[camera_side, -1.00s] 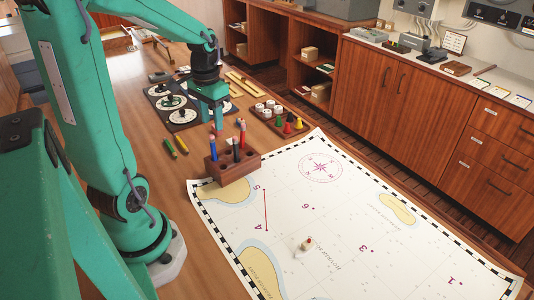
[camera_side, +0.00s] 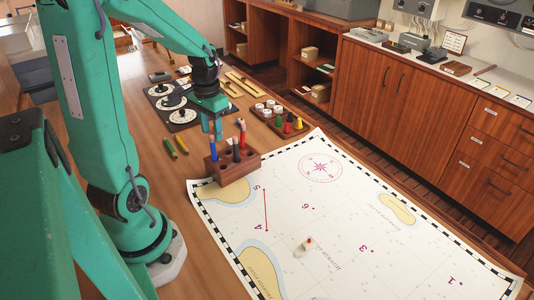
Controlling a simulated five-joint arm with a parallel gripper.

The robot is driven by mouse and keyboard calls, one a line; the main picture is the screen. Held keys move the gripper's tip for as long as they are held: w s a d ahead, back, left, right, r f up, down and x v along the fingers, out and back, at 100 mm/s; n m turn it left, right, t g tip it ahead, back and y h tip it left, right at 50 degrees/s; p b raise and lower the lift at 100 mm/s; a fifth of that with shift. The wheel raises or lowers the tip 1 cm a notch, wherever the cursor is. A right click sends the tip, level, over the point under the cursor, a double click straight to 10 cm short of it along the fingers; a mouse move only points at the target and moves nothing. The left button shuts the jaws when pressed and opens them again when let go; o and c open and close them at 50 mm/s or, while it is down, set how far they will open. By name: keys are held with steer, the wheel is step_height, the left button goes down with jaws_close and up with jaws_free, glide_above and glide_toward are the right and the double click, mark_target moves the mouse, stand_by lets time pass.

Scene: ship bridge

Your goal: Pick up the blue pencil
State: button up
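A wooden pencil holder (camera_side: 246,169) stands at the edge of the chart on the table. A blue pencil (camera_side: 213,150) stands upright at its left end. A darker pencil (camera_side: 236,152) and a red-tipped one (camera_side: 241,126) also stand in the holder. My gripper (camera_side: 212,132) points down over the holder's left end, with its two fingers apart. Its fingertips are close to the top of the blue pencil. I cannot tell whether they touch it or stand on both sides of it.
Yellow and green pencils (camera_side: 181,146) lie on the table to the left. A board with round dials (camera_side: 181,114) lies behind them. A tray of coloured pieces (camera_side: 277,121) is to the right. The chart (camera_side: 345,225) covers the front, with a small white figure (camera_side: 308,243) on it.

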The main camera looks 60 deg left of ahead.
mark_target(211, 136)
steer(key=shift+s+f, duration=0.15)
steer(key=shift+f, duration=2.15)
steer(key=shift+c, duration=0.2)
jaws_close()
